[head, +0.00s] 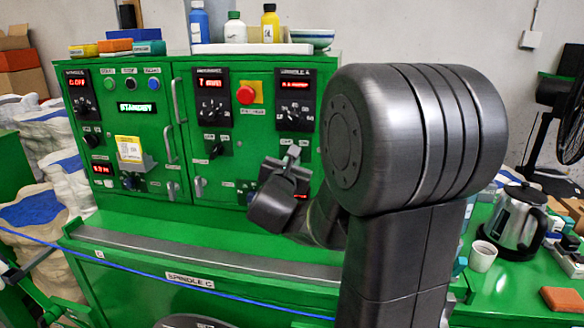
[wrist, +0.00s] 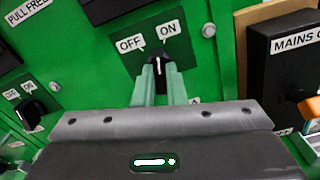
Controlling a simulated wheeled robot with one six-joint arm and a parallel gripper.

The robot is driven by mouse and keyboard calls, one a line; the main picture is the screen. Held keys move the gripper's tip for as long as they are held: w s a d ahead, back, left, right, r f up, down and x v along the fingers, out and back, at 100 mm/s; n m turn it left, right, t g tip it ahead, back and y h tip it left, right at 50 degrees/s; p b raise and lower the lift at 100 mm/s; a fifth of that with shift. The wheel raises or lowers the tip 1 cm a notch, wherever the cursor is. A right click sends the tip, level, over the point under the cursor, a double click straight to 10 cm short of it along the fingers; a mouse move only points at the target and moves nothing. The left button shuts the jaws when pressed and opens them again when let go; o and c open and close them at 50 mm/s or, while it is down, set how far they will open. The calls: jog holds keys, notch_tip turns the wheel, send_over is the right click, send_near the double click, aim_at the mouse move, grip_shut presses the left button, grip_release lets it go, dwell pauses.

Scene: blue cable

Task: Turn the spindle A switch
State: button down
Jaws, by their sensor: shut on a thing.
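The spindle A switch is a small black knob (wrist: 159,56) on the green panel, just under its OFF and ON labels in the wrist view. My gripper (wrist: 161,72) has its two pale green fingers on either side of the knob and is shut on it. In the head view my gripper (head: 292,153) is at the panel below the black SPINDLE A unit (head: 295,99), where my wrist and fingers hide most of the switch. A white mark shows on the knob, but I cannot tell clearly which label it points to.
A black box marked MAINS (wrist: 283,45) with an orange handle stands out to the right in the wrist view. Another OFF/ON knob (wrist: 30,112) is at left. A red button (head: 246,93) is on the panel. A kettle (head: 515,218) and white cup (head: 482,256) stand at right.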

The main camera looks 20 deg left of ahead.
jog(key=n+b, duration=0.1)
jog(key=n, duration=0.7)
jog(key=shift+n+b, duration=0.3)
jog(key=shift+b, duration=0.1)
jog(key=shift+n, duration=0.3)
jog(key=c, duration=1.5)
grip_release()
jog(key=b+v, duration=0.1)
jog(key=v, duration=1.3)
jog(key=shift+a+f, duration=0.1)
jog(key=shift+w, duration=0.2)
